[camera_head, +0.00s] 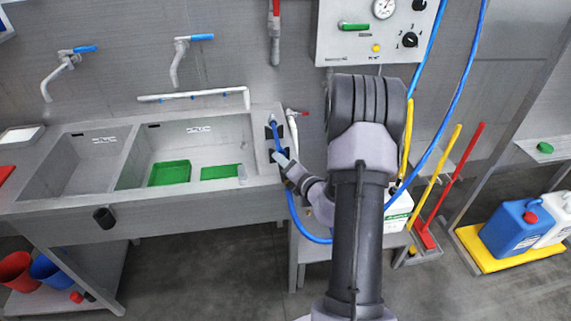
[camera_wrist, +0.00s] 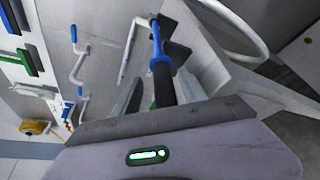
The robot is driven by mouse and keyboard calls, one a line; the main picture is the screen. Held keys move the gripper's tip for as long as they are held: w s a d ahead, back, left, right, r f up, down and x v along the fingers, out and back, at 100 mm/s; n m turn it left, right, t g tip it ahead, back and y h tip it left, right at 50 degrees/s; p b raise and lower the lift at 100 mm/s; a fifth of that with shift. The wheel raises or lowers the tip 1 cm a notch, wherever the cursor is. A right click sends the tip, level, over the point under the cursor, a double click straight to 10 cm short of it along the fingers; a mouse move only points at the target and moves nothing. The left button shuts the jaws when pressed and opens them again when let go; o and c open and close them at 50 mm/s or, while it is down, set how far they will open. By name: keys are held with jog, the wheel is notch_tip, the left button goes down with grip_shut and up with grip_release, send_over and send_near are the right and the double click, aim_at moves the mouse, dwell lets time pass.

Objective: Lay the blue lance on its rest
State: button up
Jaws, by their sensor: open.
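The blue lance (camera_head: 276,137) lies along the right end of the sink, over the black brackets of its rest (camera_head: 270,131). In the wrist view the lance (camera_wrist: 160,50) has a blue body and a black rear part, and the rest's dark brackets (camera_wrist: 180,52) show beside and beyond it. I cannot tell how fully it is seated. My gripper (camera_head: 287,163) is at the lance's near end. In the wrist view my gripper (camera_wrist: 162,92) is open, with one finger on each side of the black part; contact is unclear.
The steel sink (camera_head: 75,207) holds green items (camera_head: 170,173) in its right basin. A blue hose (camera_head: 450,105) loops down behind my arm. A red-handled tap (camera_head: 292,125) stands close right of the rest. A white canister (camera_head: 398,212) stands behind my arm.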

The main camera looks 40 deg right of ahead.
jog(key=shift+s, duration=0.1)
jog(key=p+v, duration=0.7)
jog(key=v, duration=1)
jog(key=shift+s, duration=0.1)
